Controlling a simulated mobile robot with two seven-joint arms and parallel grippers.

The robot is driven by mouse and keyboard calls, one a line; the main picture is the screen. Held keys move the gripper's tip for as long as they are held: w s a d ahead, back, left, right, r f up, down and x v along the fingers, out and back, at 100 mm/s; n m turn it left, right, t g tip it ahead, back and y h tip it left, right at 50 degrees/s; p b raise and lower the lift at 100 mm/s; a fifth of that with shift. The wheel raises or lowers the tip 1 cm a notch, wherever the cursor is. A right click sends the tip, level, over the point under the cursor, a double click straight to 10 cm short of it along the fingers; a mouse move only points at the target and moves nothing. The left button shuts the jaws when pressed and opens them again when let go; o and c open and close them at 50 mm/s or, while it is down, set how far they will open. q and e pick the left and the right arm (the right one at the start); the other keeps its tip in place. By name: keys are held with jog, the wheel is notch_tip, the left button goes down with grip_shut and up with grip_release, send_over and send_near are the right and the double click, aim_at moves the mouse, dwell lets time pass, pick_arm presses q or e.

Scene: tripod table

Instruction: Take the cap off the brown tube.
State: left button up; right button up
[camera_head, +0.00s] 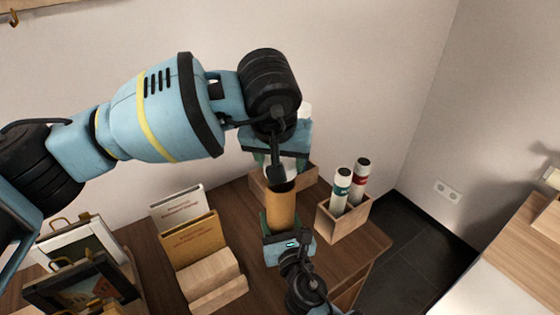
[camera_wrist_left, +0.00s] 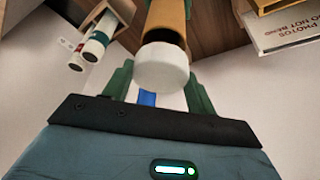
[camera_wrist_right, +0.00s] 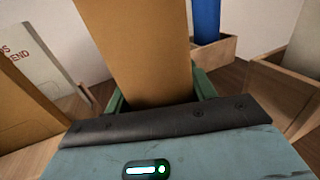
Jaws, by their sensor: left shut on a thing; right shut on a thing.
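The brown tube (camera_head: 281,210) stands upright above the table. My right gripper (camera_head: 286,243) is shut around its lower part, and the right wrist view shows the tube (camera_wrist_right: 138,50) between the green fingers. My left gripper (camera_head: 280,160) is above the tube's top, shut on the white cap (camera_wrist_left: 162,70). The tube's dark open end shows between the cap and the brown tube (camera_wrist_left: 168,18) in the left wrist view. The cap is off the rim, close to it; whether an edge still touches is unclear. My left gripper partly hides the cap in the head view.
Another wooden box (camera_wrist_right: 220,52) behind holds a blue tube (camera_wrist_right: 206,20). The table's right edge is near.

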pick_arm(q)
jog(key=shift+r, duration=1.6)
pick_arm(e)
jog(key=o, duration=1.5)
jog(key=shift+c, duration=0.2)
pick_arm(q)
jog(key=shift+r, duration=0.1)
pick_arm(e)
jog(key=shift+s+d, duration=0.1)
jog(key=shift+s, duration=0.2)
pick_arm(q)
jog(key=shift+r, duration=0.3)
jog(key=shift+f, duration=0.1)
pick_arm(e)
jog(key=v, duration=1.1)
jog(key=shift+s, duration=0.2)
